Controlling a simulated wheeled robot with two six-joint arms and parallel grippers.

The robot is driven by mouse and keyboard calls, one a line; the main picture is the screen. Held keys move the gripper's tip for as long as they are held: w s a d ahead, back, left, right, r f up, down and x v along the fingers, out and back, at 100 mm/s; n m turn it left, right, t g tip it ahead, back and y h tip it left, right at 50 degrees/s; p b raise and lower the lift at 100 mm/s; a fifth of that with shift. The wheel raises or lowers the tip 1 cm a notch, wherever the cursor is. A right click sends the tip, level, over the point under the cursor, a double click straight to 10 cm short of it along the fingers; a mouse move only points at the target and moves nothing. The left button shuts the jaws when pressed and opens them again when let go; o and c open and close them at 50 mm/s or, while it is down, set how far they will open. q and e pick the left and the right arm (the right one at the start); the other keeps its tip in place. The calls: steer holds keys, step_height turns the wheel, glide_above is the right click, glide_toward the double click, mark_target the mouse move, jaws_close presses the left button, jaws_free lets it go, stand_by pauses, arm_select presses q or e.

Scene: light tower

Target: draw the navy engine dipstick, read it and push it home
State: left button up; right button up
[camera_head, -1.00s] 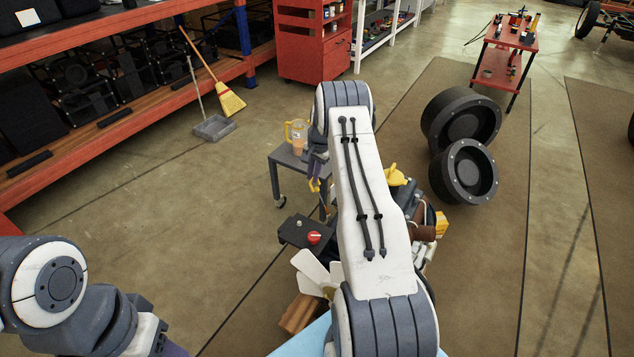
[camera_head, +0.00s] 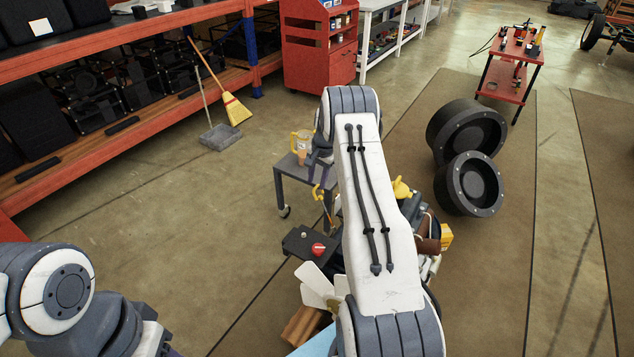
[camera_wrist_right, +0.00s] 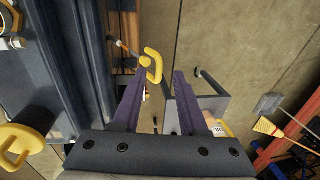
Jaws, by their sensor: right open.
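The navy engine (camera_wrist_right: 40,75) fills the left of the right wrist view. In the head view my right arm hides most of it. A yellow loop handle (camera_wrist_right: 154,66), which looks like the dipstick's, sits beside the engine. A thin rod or tube runs up-left from it; I cannot tell how far the stick is in. My right gripper (camera_wrist_right: 157,76) is open, with the handle between or just past its purple fingertips and no clear contact. The handle also shows small in the head view (camera_head: 318,195). My left arm is at the lower left; its fingers are mostly out of frame.
Another yellow handle (camera_wrist_right: 17,143) stands on a dark cap at the engine's left. A small grey cart (camera_head: 290,172) carries a yellow container (camera_head: 301,147). Open floor lies left of the cart.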

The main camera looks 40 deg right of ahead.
step_height(320, 180, up, 9)
steer(key=s, duration=0.1)
steer(key=shift+s+d, duration=0.15)
steer(key=shift+d, duration=0.05)
stand_by(0.4)
steer(key=a+r+n+p, duration=0.15)
steer(key=a+r, duration=0.25)
steer(key=a, duration=0.5)
steer(key=a+r+n+p, duration=0.1)
steer(key=a+r+n, duration=0.2)
steer(key=a+r, duration=0.35)
steer(key=s+a+r+n+p, duration=0.1)
steer(key=s+a+r+n, duration=0.3)
steer(key=a, duration=0.5)
steer(key=s+a+r+n+p, duration=0.1)
steer(key=s+a+n, duration=0.1)
steer(key=s+a, duration=0.45)
steer(key=s+a+r+n+g+p, duration=0.1)
steer(key=s+a+r+n, duration=0.15)
steer(key=s+a, duration=0.35)
steer(key=s+a+r+n+p, duration=0.1)
steer(key=s+a+r+n, duration=0.1)
steer(key=s+a+n, duration=0.45)
steer(key=s+d+n+p, duration=0.1)
steer(key=s+d, duration=0.1)
steer(key=s, duration=1.1)
steer(key=shift+s+d+f+n+g+p, duration=0.15)
steer(key=shift+s+f+n+g+p, duration=0.1)
steer(key=shift+n+g+p, duration=0.1)
